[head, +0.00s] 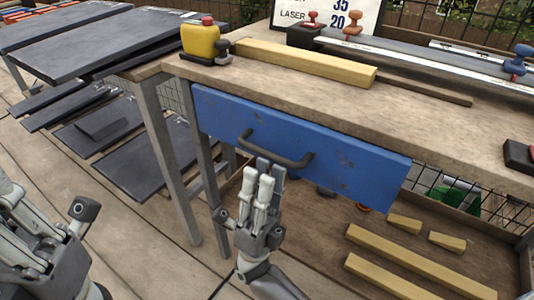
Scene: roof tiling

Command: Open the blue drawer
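The blue drawer (338,163) sits under the front edge of the wooden workbench and appears shut. A dark bar handle (275,154) is fixed across its front, left of the middle. My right gripper (262,183) is just below the handle, its pale fingers stretched up toward it. It looks open and holds nothing that I can see. Whether the fingertips touch the handle cannot be told. My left gripper (48,222) is at the lower left, open and empty, well away from the drawer and partly cut off by the picture edge.
A yellow tape measure (200,41), a wooden batten (305,63) and long metal tools lie on the workbench (440,121). Wood pieces (420,260) lie on the low shelf below the drawer. The plank floor before the drawer is free.

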